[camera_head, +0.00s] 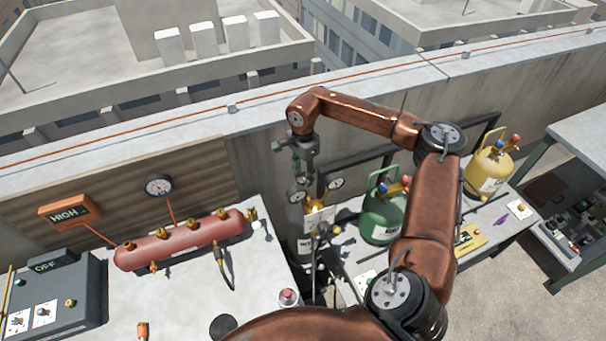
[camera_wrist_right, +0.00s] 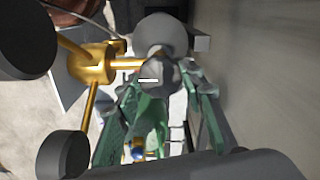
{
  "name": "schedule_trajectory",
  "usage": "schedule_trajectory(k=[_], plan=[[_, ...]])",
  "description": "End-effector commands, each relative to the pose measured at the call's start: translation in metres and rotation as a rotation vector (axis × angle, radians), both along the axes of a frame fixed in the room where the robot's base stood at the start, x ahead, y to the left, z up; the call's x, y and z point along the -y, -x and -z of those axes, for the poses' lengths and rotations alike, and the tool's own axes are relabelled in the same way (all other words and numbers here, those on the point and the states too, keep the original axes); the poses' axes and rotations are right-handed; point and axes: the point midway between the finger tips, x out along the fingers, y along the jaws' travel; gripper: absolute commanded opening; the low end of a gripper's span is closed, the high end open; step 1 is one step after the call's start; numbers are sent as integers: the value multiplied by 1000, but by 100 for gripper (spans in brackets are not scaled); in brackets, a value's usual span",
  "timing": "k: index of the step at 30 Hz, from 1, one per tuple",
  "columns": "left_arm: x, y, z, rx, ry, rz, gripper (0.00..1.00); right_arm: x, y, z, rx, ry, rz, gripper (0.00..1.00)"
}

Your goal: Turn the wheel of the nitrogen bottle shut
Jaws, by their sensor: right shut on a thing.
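The nitrogen bottle (camera_head: 302,238) is a grey cylinder standing beside the benches in the head view, with a brass regulator and two round gauges at its top. My right gripper (camera_head: 304,160) hangs over the bottle's top, pointing down. In the right wrist view the wheel (camera_wrist_right: 160,76) is a grey round knob with a white mark, beside the brass regulator (camera_wrist_right: 92,62). In the head view the wheel is mostly hidden by the gripper. My left gripper is not in view.
A green bottle (camera_head: 381,217) stands close on the right, with a yellow bottle (camera_head: 488,172) further right. A red manifold (camera_head: 180,240) with brass valves lies on the left bench. A concrete parapet (camera_head: 250,155) runs behind. Gauges (camera_wrist_right: 66,154) crowd the wheel's left side.

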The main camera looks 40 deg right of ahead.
Motion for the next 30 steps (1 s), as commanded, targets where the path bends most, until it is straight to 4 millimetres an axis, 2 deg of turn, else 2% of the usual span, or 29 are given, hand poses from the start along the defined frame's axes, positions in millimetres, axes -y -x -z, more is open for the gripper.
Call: schedule_trajectory(k=[9, 20, 30], plan=[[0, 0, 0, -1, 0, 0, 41, 0, 0, 0, -1, 0, 0, 12], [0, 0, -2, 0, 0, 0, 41, 0, 0, -1, -1, 0, 72, 12], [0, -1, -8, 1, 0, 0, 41, 1, 0, -1, 1, 1, 336, 12]])
